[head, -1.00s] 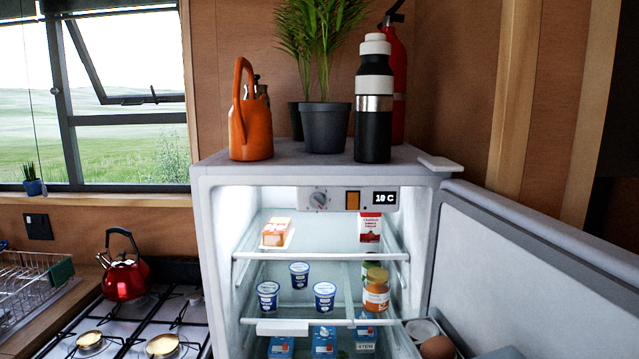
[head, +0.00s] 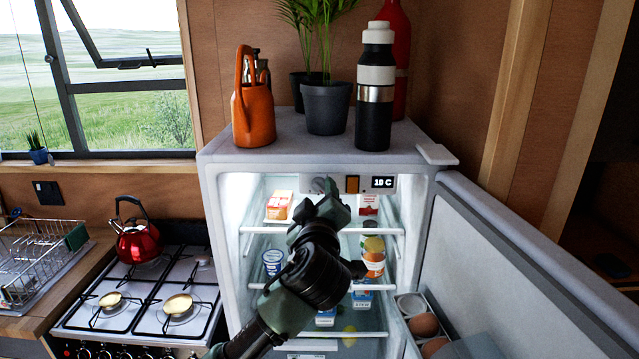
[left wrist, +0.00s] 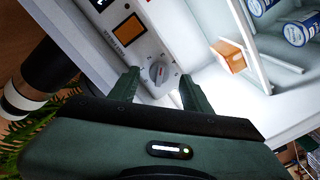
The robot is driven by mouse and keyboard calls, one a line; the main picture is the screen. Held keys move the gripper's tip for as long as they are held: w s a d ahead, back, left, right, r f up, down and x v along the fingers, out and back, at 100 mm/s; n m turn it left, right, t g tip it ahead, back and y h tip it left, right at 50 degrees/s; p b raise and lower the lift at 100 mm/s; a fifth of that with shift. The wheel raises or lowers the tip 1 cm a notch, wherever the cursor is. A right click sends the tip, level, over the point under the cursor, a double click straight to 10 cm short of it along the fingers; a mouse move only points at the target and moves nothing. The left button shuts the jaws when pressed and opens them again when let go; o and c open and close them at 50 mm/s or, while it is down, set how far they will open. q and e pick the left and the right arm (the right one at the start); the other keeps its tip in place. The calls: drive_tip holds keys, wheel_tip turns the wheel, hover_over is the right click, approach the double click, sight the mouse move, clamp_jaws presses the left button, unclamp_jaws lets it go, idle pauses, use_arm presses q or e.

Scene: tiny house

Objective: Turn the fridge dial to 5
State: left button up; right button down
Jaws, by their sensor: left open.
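The fridge dial (head: 319,185) is a grey knob on the control panel at the top inside the open fridge. In the head view my left arm and gripper (head: 328,200) partly cover it. The left wrist view shows the dial (left wrist: 158,72) whole, with a small red mark beside it. My left gripper (left wrist: 158,85) is open, with one finger to each side of the dial's near side. I cannot tell whether the fingers touch it. The fridge display (head: 384,183) reads 10 C. My right gripper is not in view.
The fridge door (head: 520,270) stands open on the right. A kettle (head: 138,242) is on the stove at the left. An orange watering can (head: 254,115), a potted plant (head: 326,108) and a bottle (head: 375,100) stand on the fridge.

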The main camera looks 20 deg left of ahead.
use_arm(q)
drive_tip(key=shift+p+x, duration=0.3)
drive_tip(key=shift+x, duration=0.75)
drive_tip(key=shift+c, duration=0.2)
clamp_jaws()
drive_tip(key=shift+f, duration=0.1)
